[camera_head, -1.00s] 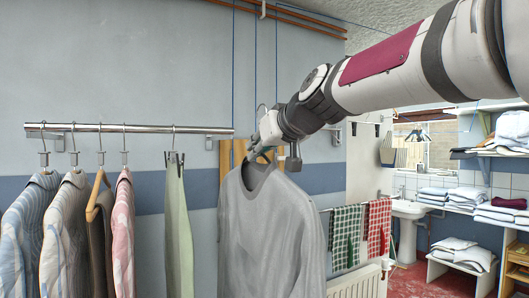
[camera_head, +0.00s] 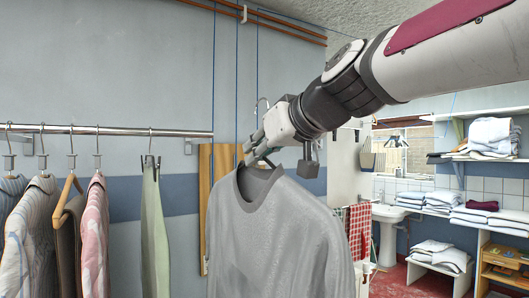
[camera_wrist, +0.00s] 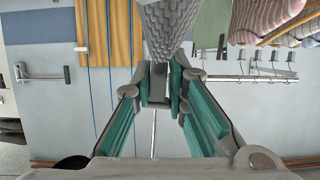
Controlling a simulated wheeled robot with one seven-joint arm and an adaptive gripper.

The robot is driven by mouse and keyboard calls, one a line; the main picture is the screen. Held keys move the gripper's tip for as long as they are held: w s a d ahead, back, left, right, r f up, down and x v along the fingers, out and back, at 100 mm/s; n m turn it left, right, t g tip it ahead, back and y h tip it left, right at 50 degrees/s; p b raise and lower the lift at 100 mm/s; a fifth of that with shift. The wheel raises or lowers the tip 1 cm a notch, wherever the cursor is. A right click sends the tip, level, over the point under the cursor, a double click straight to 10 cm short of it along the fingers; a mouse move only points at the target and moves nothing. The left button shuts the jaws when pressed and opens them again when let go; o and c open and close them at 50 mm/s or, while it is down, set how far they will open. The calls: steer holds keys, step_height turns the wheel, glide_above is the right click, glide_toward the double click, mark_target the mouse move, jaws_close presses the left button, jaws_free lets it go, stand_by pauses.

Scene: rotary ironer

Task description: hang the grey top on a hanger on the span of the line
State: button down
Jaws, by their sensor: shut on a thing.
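The grey top (camera_head: 282,235) hangs on a hanger (camera_head: 262,108) in the middle of the head view, clear of the rail. My gripper (camera_head: 262,148) is shut on the hanger near its neck, and the hook sticks up above the fingers. In the wrist view my gripper (camera_wrist: 163,84) has its teal fingers closed together, with the grey top (camera_wrist: 172,28) beyond them. Thin blue cords (camera_head: 238,70) run up the wall behind the hanger; I cannot tell whether any of them belongs to the line.
A metal rail (camera_head: 110,131) at left carries several garments, the closest a pale green one (camera_head: 153,230). A wooden board (camera_head: 206,200) stands behind the top. A red checked towel (camera_head: 359,232), a sink (camera_head: 388,212) and shelves of folded linen (camera_head: 490,133) are at right.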

steer(key=s+d, duration=0.6)
steer(key=s, duration=0.2)
steer(key=s+d, duration=0.5)
steer(key=s, duration=0.4)
steer(key=shift+s+d, duration=0.15)
steer(key=shift+d, duration=0.2)
stand_by(0.4)
stand_by(0.5)
steer(key=w+d+f+m+t+h, duration=0.1)
steer(key=w+d+f+m+h, duration=0.15)
steer(key=w+f, duration=0.75)
steer(key=w+d+f+m+t+h, duration=0.1)
steer(key=w+f+m+h, duration=0.25)
steer(key=w+f, duration=0.65)
steer(key=w+d+f+m+h, duration=0.2)
steer(key=w+d+f+h, duration=0.1)
steer(key=f, duration=0.7)
steer(key=w+d+f+m+h, duration=0.2)
steer(key=w+f, duration=0.3)
steer(key=f, duration=0.6)
steer(key=shift+w+d+h, duration=0.2)
steer(key=shift+d+h, duration=0.2)
steer(key=shift+d, duration=0.2)
